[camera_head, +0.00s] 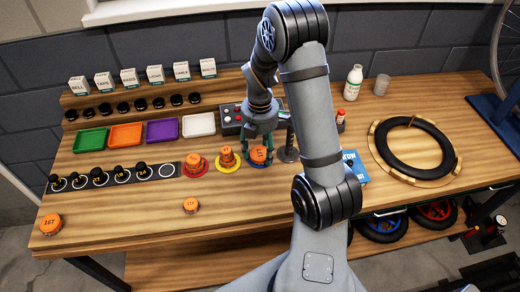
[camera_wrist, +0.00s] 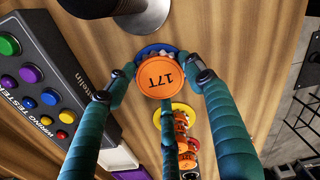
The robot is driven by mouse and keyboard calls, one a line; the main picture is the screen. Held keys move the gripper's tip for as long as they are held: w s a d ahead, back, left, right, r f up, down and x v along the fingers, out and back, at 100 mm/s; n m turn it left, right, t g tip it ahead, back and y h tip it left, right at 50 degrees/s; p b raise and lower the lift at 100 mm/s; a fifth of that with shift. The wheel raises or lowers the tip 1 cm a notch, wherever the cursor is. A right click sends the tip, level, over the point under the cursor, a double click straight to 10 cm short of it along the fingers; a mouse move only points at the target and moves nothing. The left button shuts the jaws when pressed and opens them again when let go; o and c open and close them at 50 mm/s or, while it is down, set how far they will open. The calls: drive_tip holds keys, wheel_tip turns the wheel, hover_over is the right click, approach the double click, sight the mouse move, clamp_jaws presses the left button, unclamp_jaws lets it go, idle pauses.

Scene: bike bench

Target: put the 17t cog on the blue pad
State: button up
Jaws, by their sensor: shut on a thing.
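The 17t cog (camera_wrist: 162,76) is an orange disc with "17T" on its face. My gripper (camera_head: 259,151) has teal fingers and is shut around this cog's rim; in the wrist view the fingers (camera_wrist: 160,88) come in from both sides and below. In the head view the orange cog (camera_head: 259,156) shows between the fingers. The blue pad (camera_wrist: 146,51) lies beneath the cog, its rim showing beyond the cog's upper edge. Small grey pieces show between cog and rim. I cannot tell whether the cog touches the pad.
A yellow pad (camera_head: 229,168) and a red pad (camera_head: 183,168), both bearing orange cogs, stand to the left. Loose orange cogs lie nearer the front, one marked 16T (camera_head: 50,224) and a smaller one (camera_head: 190,205). A button box (camera_wrist: 42,85) and a dark post (camera_head: 287,146) stand close by.

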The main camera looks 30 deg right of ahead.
sight(260, 153)
drive_tip(key=shift+f, duration=0.2)
drive_tip(key=o, duration=1.2)
wheel_tip(260, 153, up, 12)
drive_tip(key=shift+r+p, duration=0.2)
drive_tip(key=shift+p, duration=0.3)
wheel_tip(260, 153, down, 13)
drive_tip(key=shift+f+b, duration=0.15)
drive_tip(key=shift+b, duration=0.8)
wheel_tip(260, 153, up, 5)
drive_tip(key=shift+r+p, duration=0.1)
drive_tip(key=shift+p, duration=0.2)
